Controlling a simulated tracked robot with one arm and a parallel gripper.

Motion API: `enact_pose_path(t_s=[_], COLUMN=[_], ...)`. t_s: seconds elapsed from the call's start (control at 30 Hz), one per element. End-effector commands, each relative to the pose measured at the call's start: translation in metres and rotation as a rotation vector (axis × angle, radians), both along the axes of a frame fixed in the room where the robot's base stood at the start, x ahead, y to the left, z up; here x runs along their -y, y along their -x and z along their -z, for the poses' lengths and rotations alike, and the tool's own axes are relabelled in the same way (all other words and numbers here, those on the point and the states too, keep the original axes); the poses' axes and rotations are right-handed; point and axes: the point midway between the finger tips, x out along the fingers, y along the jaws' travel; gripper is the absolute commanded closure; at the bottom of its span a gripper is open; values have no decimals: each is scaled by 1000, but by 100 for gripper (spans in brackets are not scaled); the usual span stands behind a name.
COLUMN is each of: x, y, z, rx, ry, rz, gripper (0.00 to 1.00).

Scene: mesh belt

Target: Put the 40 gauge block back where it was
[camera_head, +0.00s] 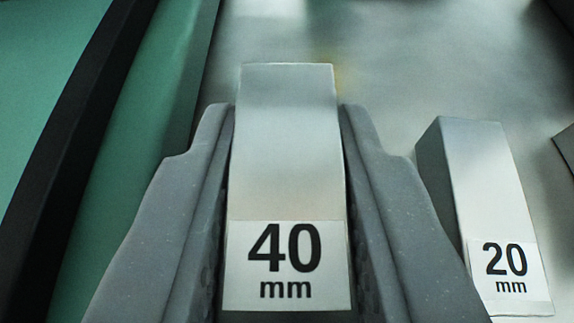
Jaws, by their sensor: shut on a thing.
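The 40 gauge block (287,160) is a pale metal block with a white label reading "40 mm". It stands out in the middle of the view, between the two grey fingers of my gripper (288,190). My gripper is shut on it, with one finger along each side. I cannot tell whether the block's underside touches the surface below. The place it came from cannot be made out in this view.
A second block labelled "20 mm" (487,200) is close to the right finger. Part of another dark-sided object shows at the right edge. A grey metallic surface (400,60) lies behind, mostly bare. At left is a green area (50,60) with a dark strip (75,120).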

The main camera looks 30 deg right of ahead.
Motion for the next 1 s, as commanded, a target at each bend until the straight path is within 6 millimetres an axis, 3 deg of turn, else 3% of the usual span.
enact_pose_path(t_s=[0.03,0.07,0.1,0.53,1.0], x=[0,0,0,-3,-35], y=[0,0,0,5,57], z=[1,2,1,-4,-29], rx=[1,1,1,1,-1], ry=[1,1,1,1,-2], rz=[0,0,0,1,0], gripper=[100,76,69,69,69])
